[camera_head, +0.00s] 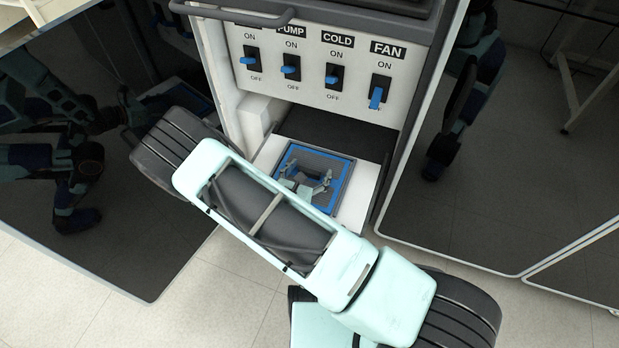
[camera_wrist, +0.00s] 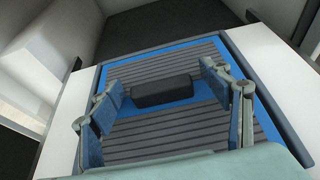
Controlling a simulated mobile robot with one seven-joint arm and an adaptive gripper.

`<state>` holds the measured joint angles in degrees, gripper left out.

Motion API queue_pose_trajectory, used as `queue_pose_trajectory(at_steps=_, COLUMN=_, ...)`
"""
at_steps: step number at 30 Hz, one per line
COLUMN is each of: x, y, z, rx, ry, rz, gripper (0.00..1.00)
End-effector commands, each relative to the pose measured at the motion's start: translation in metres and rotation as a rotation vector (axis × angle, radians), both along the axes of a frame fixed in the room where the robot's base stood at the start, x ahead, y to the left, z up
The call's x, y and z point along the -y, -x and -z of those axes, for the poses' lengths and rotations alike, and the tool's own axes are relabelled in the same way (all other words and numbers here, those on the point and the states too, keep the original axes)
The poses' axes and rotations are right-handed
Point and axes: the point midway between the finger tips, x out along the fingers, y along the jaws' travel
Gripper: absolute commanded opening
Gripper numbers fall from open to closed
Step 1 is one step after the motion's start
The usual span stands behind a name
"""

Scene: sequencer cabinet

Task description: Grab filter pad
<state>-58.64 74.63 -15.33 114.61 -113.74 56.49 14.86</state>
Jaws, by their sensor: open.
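The filter pad (camera_head: 312,161) is a flat grey ribbed panel with a blue border, lying in a white tray or drawer at the bottom of the cabinet. In the wrist view the filter pad (camera_wrist: 165,66) shows a black block-like handle (camera_wrist: 165,92) on a blue patch at its middle. My gripper (camera_head: 306,182) is open above the pad. In the wrist view my gripper (camera_wrist: 162,88) has one finger on each side of the handle, with gaps between. I cannot tell how far above the pad the fingertips are. My arm hides the pad's near side in the head view.
The tray's white edge (camera_wrist: 268,68) surrounds the pad, with a dark recess (camera_head: 340,133) behind it. Above is a panel (camera_head: 312,78) with several blue-lever switches. Dark glossy doors (camera_head: 500,170) stand on both sides. Tiled floor is clear in front.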

Motion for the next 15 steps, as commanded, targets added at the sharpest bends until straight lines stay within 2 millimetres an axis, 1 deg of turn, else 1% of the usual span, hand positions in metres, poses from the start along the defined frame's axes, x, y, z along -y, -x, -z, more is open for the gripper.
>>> queue_pose_trajectory(at_steps=2, x=-0.0002, y=0.0004, z=-0.0005, rx=0.000, ry=0.000, rz=0.000, gripper=0.71)
queue_pose_trajectory(at_steps=3, x=-0.0002, y=0.0004, z=-0.0005, rx=0.000, ry=0.000, rz=0.000, gripper=0.69)
queue_pose_trajectory(at_steps=15, x=-0.0004, y=0.0007, z=-0.0004, rx=-0.001, ry=0.000, rz=0.000, gripper=0.25)
